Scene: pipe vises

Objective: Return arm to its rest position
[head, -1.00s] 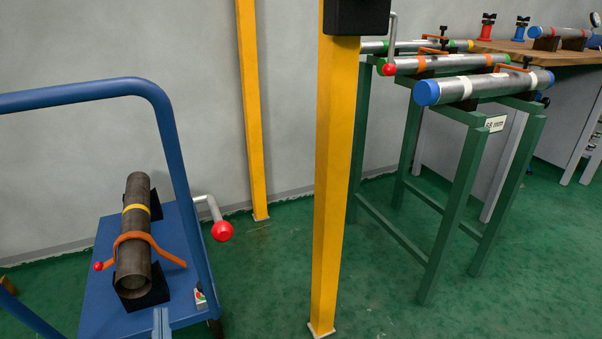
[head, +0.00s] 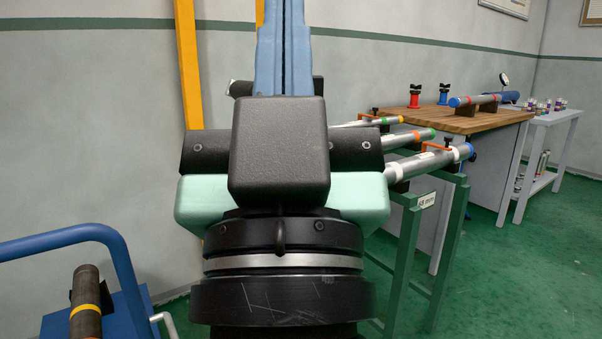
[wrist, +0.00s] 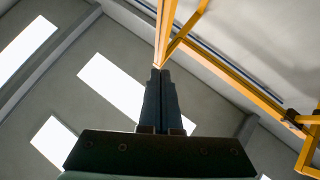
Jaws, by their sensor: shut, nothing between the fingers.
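My gripper (head: 283,40) stands upright in the middle of the head view, its blue-grey fingers together and pointing up, with the tips cut off by the top edge. Its black and pale green body hides part of the wall, a yellow post and the left ends of the pipes. In the wrist view, the gripper (wrist: 160,76) points at the ceiling with its fingers shut and nothing between them.
A green stand (head: 453,250) holds several pipes right of my gripper. Beyond it are a wooden-topped bench (head: 455,121) and a grey shelf table (head: 552,117). A blue cart (head: 118,262) with a rusty pipe (head: 86,305) is at lower left. Green floor is open at right.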

